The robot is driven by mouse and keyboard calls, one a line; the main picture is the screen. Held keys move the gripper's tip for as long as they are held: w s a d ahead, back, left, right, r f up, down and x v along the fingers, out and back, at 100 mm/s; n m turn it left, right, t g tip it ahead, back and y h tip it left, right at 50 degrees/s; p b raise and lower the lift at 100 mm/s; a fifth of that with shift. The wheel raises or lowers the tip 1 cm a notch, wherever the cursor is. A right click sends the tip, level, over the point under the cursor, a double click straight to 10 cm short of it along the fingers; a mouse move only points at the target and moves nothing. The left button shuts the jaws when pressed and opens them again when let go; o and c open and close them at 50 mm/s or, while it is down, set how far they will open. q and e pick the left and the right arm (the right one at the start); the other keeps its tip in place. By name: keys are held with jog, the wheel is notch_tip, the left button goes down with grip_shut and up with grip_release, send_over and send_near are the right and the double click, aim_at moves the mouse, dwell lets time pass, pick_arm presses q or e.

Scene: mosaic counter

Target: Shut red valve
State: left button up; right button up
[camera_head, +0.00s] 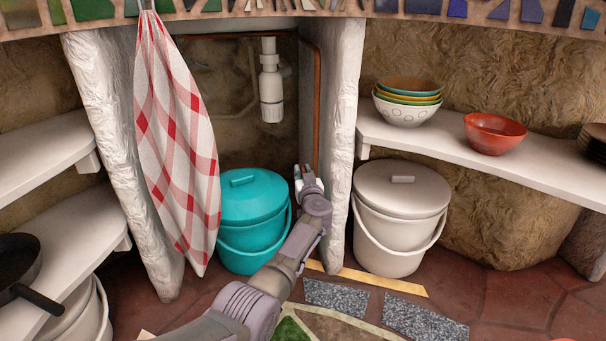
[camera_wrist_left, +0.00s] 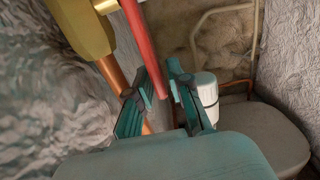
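The red valve handle (camera_wrist_left: 140,45) shows in the left wrist view as a long red lever. It slants down from beside a brass valve body (camera_wrist_left: 82,24) on a copper pipe (camera_wrist_left: 112,75). My left gripper (camera_wrist_left: 161,72) has its two fingers apart, and the lever's lower end shows between them. I cannot tell whether either finger touches it. In the head view my left gripper (camera_head: 305,175) is inside the under-counter bay, by its right wall. The valve cannot be made out there. My right gripper is not in view.
A teal lidded bucket (camera_head: 252,205) stands left of my gripper, and a white one (camera_head: 400,215) stands right, beyond the white post (camera_head: 340,130). A checked cloth (camera_head: 178,130) hangs at left. A white drain trap (camera_head: 270,90) hangs above. Bowls stand on the right shelf (camera_head: 450,145).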

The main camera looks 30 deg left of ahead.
pick_arm(q)
grip_shut()
jog(key=shift+f, duration=0.1)
jog(key=shift+s+d+f+t+y+b, duration=0.2)
jog(key=shift+s+t+y+b, duration=0.1)
jog(key=shift+b, duration=0.45)
jog(key=shift+s+d+f+t+y+b, duration=0.15)
jog(key=shift+s+d+t+y+b, duration=0.35)
jog(key=shift+t+b, duration=0.5)
jog(key=shift+s+d+f+t+y+b, duration=0.2)
jog(key=shift+s+t+y+b, duration=0.4)
jog(key=shift+b, duration=0.7)
jog(key=shift+s+d+f+t+y+b, duration=0.1)
jog(key=shift+s+d+t+y+b, duration=0.25)
jog(key=shift+t+y+b, duration=0.55)
jog(key=shift+d, duration=0.1)
